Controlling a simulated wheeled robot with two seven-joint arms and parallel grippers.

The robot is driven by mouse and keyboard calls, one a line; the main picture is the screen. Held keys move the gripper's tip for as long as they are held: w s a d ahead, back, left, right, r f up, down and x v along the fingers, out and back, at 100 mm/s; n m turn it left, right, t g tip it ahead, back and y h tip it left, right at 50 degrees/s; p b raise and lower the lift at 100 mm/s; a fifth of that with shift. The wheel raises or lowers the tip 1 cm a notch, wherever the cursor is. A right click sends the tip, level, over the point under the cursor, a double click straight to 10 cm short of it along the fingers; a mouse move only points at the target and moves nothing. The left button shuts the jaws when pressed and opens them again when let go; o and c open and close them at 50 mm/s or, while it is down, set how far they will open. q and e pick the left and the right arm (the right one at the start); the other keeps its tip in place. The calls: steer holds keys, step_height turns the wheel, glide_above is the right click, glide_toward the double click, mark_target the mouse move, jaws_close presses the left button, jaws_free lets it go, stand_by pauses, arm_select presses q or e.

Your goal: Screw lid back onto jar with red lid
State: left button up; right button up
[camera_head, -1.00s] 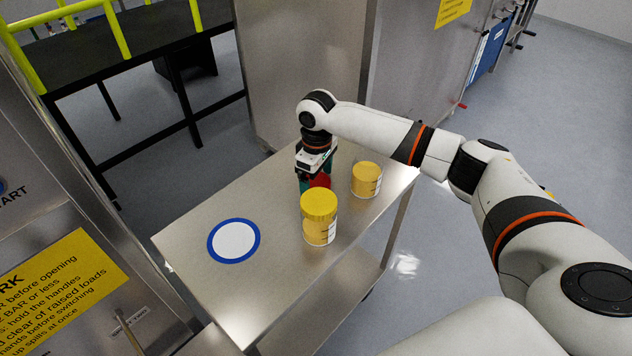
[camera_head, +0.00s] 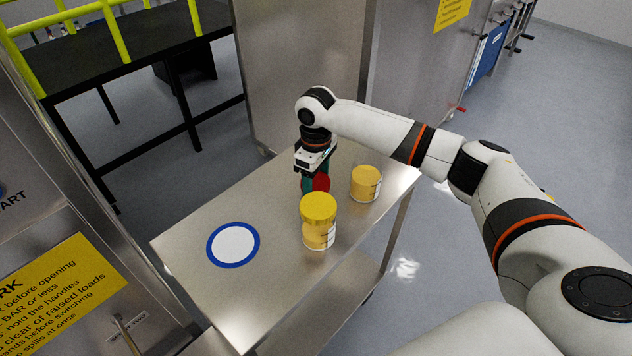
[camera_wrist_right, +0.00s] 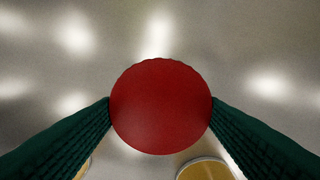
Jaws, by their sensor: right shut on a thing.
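The red lid (camera_wrist_right: 161,107) is a round disc between the two teal fingers of my right gripper (camera_wrist_right: 161,110), which is shut on its sides. In the head view, the right gripper (camera_head: 313,184) points down over the far part of the steel table, with the red lid (camera_head: 321,183) partly showing. The near jar hides what is below the lid, so I cannot tell whether a jar is under it. A jar with a yellow lid (camera_head: 319,220) stands in front of the gripper. A shorter yellow jar (camera_head: 366,183) stands to the right. My left gripper is out of view.
The steel table (camera_head: 240,300) has a white disc with a blue ring (camera_head: 233,244) on its left part. That left area is otherwise clear. A steel cabinet (camera_head: 300,80) stands behind the table. The two jars are close to my right gripper.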

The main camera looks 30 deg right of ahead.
mark_target(316, 181)
step_height(316, 181, up, 8)
steer(key=shift+r, duration=0.25)
